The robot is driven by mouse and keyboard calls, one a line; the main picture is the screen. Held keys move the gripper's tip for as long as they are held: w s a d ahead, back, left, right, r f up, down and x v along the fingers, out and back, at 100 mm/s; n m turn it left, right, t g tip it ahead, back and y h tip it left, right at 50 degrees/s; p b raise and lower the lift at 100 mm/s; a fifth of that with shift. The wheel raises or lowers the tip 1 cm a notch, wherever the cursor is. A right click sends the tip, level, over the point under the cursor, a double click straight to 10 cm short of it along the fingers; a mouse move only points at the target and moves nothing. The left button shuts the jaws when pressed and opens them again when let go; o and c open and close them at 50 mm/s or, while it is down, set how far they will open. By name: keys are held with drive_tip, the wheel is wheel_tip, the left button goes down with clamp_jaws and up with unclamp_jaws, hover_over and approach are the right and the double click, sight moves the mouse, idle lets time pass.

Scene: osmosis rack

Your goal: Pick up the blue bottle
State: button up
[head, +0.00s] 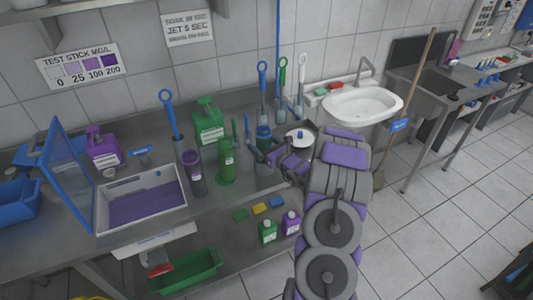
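A dark blue cylinder (264,132), which looks like the blue bottle, stands upright on the steel counter, just right of the green bottle (226,162). Its lower part is hidden by my gripper. My gripper (261,155) is at the end of my purple and grey arm, which reaches in from the lower right. The gripper's tips point left and lie close in front of the blue bottle in the picture. The fingers are small and dark here, so I cannot tell whether they touch it or how far apart they are.
A purple-grey bottle (194,173) and green jug (208,122) stand to the left. A white-lidded pot (300,138) and several upright brushes stand behind my gripper. A white tray (139,187) is at left. Small green (267,232) and purple (291,222) bottles stand on the lower shelf.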

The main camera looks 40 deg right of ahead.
drive_tip(key=shift+a+r, duration=0.2)
drive_tip(key=shift+a, duration=0.4)
drive_tip(key=shift+c, duration=0.4)
drive_tip(key=shift+a+r, duration=0.1)
drive_tip(key=shift+a, duration=0.35)
drive_tip(key=c, duration=0.3)
drive_tip(key=shift+d, duration=0.15)
drive_tip(key=c, duration=0.3)
drive_tip(key=shift+d+f, duration=0.2)
drive_tip(key=shift+d, duration=0.35)
drive_tip(key=c, duration=0.3)
drive_tip(key=shift+a, duration=0.1)
